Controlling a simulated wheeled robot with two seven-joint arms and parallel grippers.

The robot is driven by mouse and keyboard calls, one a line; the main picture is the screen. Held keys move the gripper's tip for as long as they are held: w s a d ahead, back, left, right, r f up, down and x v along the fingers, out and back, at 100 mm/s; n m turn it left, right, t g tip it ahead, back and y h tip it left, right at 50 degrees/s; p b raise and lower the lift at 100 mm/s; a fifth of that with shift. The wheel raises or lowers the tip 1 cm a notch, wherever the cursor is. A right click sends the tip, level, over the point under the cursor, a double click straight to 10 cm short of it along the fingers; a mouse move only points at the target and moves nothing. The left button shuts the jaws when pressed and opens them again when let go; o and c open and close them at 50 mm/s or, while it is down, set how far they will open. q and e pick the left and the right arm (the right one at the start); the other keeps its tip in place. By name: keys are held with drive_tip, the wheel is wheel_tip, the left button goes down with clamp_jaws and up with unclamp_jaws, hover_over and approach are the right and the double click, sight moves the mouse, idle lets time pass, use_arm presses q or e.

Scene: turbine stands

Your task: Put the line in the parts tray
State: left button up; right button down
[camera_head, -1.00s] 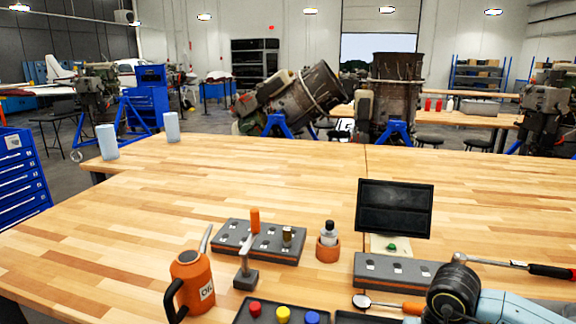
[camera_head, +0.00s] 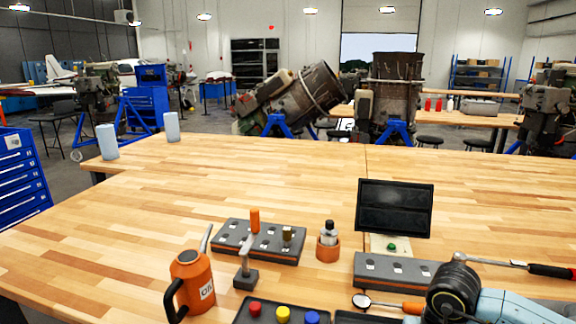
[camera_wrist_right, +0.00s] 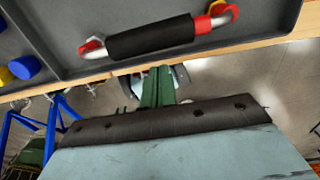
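The line (camera_wrist_right: 155,36), a short black tube with bright metal bent ends and red fittings, lies in a grey tray in the right wrist view. The grey parts tray (camera_wrist_right: 75,69) has a divider, with the line to its right and blue and yellow caps to its left. In the head view, a dark tray (camera_head: 243,317) with coloured caps is cut off by the bottom edge, and the line does not show. Parts of my right gripper (camera_wrist_right: 155,88) appear to show below the line, apart from it; its finger opening is unclear. My left gripper is out of view.
Red (camera_head: 255,308), yellow (camera_head: 283,314) and blue (camera_head: 312,318) caps sit in the dark tray. An orange oil can (camera_head: 190,282), a grey holder block (camera_head: 230,239), a dark screen (camera_head: 395,208) and a ratchet (camera_head: 490,262) stand or lie nearby.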

drive_tip(key=shift+w+d+b, duration=0.3)
drive_tip(key=shift+w+b, duration=0.35)
drive_tip(key=shift+w, duration=0.7)
drive_tip(key=shift+w+d+b, duration=0.35)
drive_tip(key=shift+w+b, duration=0.35)
drive_tip(key=shift+w, duration=0.7)
drive_tip(key=shift+w+d+b, duration=0.3)
drive_tip(key=shift+w+b, duration=0.35)
drive_tip(key=shift+w, duration=0.7)
drive_tip(key=shift+r, duration=0.1)
wheel_tip(320, 180, up, 8)
drive_tip(key=p, duration=0.6)
